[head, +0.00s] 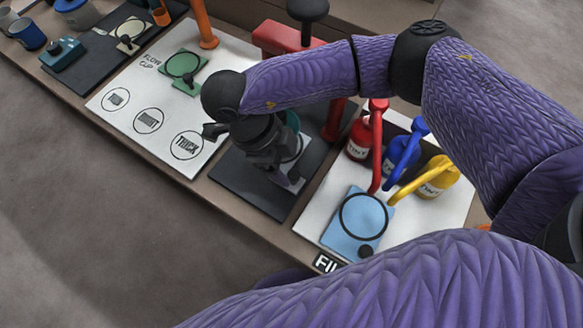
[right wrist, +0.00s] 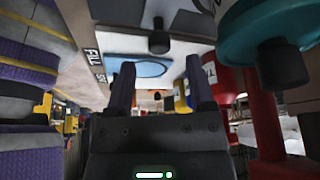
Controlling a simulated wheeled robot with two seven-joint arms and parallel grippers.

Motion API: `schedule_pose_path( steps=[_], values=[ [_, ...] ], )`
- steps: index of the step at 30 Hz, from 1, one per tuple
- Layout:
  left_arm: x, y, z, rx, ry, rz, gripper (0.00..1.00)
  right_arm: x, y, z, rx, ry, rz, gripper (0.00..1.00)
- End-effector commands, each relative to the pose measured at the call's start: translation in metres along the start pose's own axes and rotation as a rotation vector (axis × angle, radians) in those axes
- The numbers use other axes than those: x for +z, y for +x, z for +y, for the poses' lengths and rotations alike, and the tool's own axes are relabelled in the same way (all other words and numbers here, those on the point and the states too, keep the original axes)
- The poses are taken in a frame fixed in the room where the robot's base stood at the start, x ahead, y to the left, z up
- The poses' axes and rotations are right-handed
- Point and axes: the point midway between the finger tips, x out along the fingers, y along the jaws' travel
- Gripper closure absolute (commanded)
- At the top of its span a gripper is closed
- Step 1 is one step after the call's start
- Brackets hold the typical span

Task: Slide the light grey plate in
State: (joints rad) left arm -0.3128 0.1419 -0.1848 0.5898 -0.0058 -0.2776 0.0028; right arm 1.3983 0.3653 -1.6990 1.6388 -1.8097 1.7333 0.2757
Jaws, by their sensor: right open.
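The light grey plate (head: 306,157) lies on a dark mat (head: 240,183) under the red press, largely hidden by my right gripper. Part of its dark ring shows beside the gripper. My right gripper (head: 288,182) is low over the mat, at the plate's near side, with its jaws open. Whether a finger touches the plate I cannot tell. In the right wrist view the two fingers (right wrist: 161,88) stand apart, and a black knob (right wrist: 158,42) shows beyond the gap. My left gripper is not in view.
The red press (head: 285,38) has a teal part (head: 292,122) close behind the gripper. To the right, a white board carries a blue plate (head: 350,235) and red, blue and yellow bottles (head: 438,178). To the left, a white board (head: 190,172) has labelled circles and a green plate (head: 188,68).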

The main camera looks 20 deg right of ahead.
Motion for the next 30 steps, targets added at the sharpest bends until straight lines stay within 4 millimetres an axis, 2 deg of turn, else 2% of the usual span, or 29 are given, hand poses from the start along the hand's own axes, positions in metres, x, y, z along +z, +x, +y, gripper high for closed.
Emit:
schedule_pose_path(
  steps=[1, 5, 14, 17, 24, 30],
  values=[
    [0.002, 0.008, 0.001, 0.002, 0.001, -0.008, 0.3, 0.002, 0.015, 0.0, 0.004, -0.001, 0.002, 0.31],
    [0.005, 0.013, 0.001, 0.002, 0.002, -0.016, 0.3, 0.001, 0.032, 0.0, 0.003, -0.001, 0.0, 0.31],
    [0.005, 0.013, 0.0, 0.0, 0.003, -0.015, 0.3, 0.0, 0.035, 0.0, 0.001, 0.0, -0.003, 0.31],
    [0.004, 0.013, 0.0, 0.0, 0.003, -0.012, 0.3, 0.0, 0.035, 0.0, 0.001, -0.001, -0.003, 0.48],
    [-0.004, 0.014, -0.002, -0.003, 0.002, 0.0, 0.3, 0.0, 0.035, 0.0, 0.001, -0.001, -0.004, 0.98],
    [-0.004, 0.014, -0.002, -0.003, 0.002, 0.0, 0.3, 0.0, 0.035, 0.0, 0.001, -0.001, -0.004, 1.0]
  ],
)
